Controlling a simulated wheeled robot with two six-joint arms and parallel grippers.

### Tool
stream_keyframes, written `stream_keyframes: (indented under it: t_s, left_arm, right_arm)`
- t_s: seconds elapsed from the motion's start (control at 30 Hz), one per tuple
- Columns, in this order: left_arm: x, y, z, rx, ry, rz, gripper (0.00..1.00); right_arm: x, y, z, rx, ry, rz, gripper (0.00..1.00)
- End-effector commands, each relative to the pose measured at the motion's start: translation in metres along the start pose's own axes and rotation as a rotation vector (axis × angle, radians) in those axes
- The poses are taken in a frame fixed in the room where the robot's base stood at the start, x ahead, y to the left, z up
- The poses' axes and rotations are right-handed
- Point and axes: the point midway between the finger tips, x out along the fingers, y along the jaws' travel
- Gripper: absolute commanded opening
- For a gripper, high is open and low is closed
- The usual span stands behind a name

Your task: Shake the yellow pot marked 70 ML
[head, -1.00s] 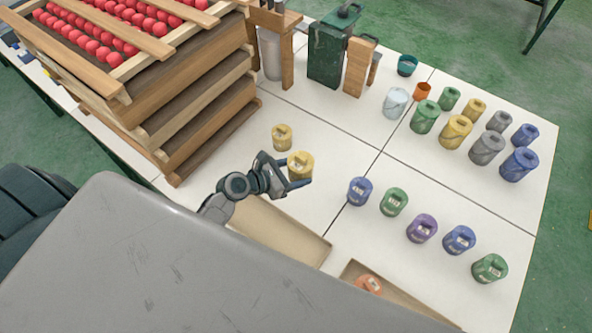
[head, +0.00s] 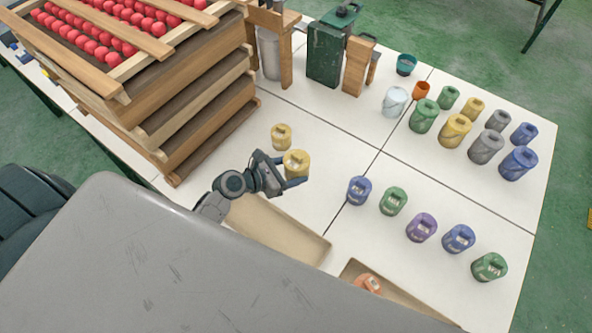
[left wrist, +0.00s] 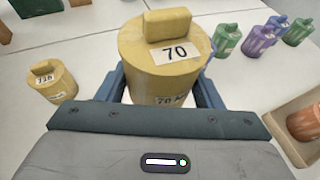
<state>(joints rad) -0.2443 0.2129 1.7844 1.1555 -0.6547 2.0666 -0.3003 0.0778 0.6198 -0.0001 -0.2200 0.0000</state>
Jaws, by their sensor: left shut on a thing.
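The yellow pot marked 70 (left wrist: 163,75) is between the fingers of my left gripper (left wrist: 165,95), its label facing the wrist camera. In the head view the pot (head: 296,162) sits in the shut left gripper (head: 283,172), upright or nearly so. I cannot tell for sure whether its base is clear of the table. A second, smaller yellow pot (head: 282,136) stands on the table just behind it; its lid label in the left wrist view (left wrist: 51,82) seems to read 126. My right gripper does not show.
A row of blue, green and purple pots (head: 421,228) stands to the right. Larger pots and cans (head: 455,131) stand at the back right. Stacked wooden trays (head: 190,120) rise at the left. Two shallow tan trays, one empty (head: 270,228), one with an orange pot (head: 368,283), lie in front.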

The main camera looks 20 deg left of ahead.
Motion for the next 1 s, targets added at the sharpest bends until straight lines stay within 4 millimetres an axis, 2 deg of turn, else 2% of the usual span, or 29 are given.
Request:
stream_keyframes:
  t_s: [0.03,0.13,0.3,0.37,0.6,0.77,0.87,1.0]
  left_arm:
    - [-0.007,0.011,-0.003,0.005,0.003,0.001,0.26]
    - [-0.016,0.026,-0.008,0.003,0.003,0.001,0.26]
    - [-0.022,0.034,-0.009,-0.001,-0.002,0.001,0.26]
    - [-0.018,0.028,-0.006,-0.004,-0.004,0.0,0.26]
    - [0.008,-0.012,0.005,-0.004,-0.006,0.0,0.26]
    - [0.014,-0.021,0.007,-0.001,-0.003,0.001,0.26]
    - [0.008,-0.012,0.004,0.004,0.002,0.001,0.26]
    - [-0.008,0.013,-0.004,0.005,0.003,0.001,0.26]
  right_arm:
    - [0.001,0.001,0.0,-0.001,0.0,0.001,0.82]
    - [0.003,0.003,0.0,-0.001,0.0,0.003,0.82]
    - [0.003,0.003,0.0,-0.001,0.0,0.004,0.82]
    - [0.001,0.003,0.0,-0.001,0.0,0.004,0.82]
    - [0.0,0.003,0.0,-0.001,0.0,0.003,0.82]
    - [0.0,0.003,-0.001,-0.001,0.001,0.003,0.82]
    - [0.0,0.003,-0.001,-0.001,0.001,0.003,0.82]
    - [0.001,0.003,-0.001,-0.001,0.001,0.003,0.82]
